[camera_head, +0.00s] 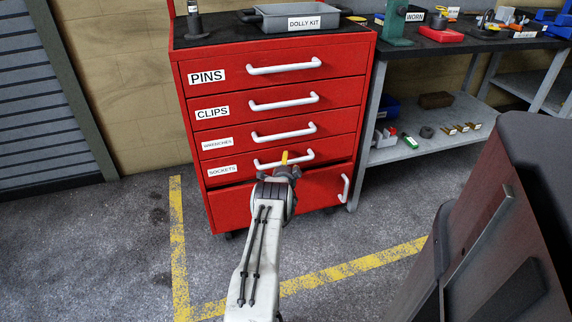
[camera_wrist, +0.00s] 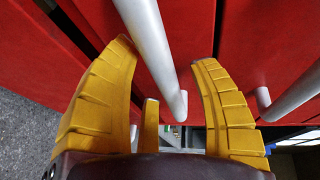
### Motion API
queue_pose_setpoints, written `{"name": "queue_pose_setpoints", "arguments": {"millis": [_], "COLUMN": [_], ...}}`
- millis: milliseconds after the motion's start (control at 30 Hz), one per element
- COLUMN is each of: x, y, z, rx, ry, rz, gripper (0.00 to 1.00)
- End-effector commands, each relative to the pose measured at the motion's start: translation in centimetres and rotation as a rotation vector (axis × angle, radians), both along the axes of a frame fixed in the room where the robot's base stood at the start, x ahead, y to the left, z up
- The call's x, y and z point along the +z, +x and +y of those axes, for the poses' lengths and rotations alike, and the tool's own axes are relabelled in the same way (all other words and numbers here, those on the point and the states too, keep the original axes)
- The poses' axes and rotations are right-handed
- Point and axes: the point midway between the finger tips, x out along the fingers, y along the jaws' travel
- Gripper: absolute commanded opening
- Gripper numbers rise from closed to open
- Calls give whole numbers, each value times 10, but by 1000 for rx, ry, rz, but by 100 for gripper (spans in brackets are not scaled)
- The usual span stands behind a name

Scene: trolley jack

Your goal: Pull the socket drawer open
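The red drawer marked SOCKETS (camera_head: 236,170) is the lowest labelled drawer of the red cabinet, with a white bar handle (camera_head: 300,158). A dark gap shows under its front; I cannot tell whether the drawer stands slightly out. My gripper (camera_head: 285,160) is at the middle of this handle, and my wrist hides part of the front below.
Drawers marked PINS (camera_head: 240,76), CLIPS (camera_head: 235,110) and WRENCHES (camera_head: 240,138) are above, each with a white handle. A red lower door (camera_head: 325,190) has an upright handle. A workbench (camera_head: 450,42) stands right. Grey floor (camera_head: 130,240) is clear at left.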

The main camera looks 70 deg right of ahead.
Motion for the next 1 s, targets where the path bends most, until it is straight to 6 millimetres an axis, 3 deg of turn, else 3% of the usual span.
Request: {"name": "queue_pose_setpoints", "arguments": {"millis": [600,1000], "x": [0,0], "y": [0,-3], "z": [0,5], "rx": [0,-2], "ry": [0,2], "rz": [0,2], "gripper": [0,0]}}
